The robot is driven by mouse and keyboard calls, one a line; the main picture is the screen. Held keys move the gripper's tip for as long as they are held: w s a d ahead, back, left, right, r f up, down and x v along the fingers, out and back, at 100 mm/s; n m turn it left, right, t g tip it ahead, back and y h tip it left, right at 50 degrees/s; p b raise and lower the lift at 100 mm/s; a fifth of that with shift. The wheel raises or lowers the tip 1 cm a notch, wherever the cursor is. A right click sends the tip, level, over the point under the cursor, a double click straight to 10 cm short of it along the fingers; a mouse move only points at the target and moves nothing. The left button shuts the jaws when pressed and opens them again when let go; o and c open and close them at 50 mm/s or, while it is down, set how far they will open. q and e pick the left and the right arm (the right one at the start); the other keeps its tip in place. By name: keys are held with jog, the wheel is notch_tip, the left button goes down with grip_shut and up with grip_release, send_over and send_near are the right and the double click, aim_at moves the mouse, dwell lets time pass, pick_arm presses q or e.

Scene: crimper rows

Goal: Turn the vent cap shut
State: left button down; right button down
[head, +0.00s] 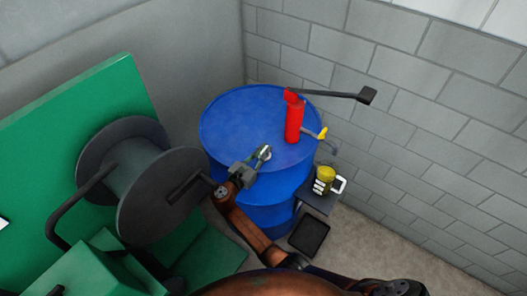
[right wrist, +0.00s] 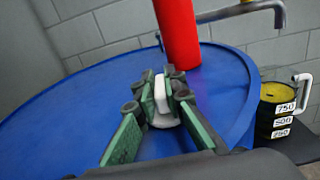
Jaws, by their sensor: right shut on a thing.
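The vent cap (right wrist: 162,98) is a small whitish piece on the top of the blue drum (head: 240,112). In the right wrist view it stands between the green-padded fingers of my right gripper (right wrist: 157,92), with a pale round base under it. In the head view my right gripper (head: 261,156) reaches over the drum's front edge and is shut on the cap, which shows there as a small pale patch. The fingers hide part of the cap, so its exact turn angle cannot be told. My left gripper is not in view.
A red pump (head: 294,120) with a long dark handle (head: 335,95) and yellow-tipped spout (head: 322,133) rises from the drum. A measuring jug (head: 325,182) stands right of the drum. A large dark reel (head: 165,190) on green equipment is close at left. Block walls stand behind.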

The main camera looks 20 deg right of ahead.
jog(key=shift+g, duration=0.3)
jog(key=c, duration=2)
grip_release()
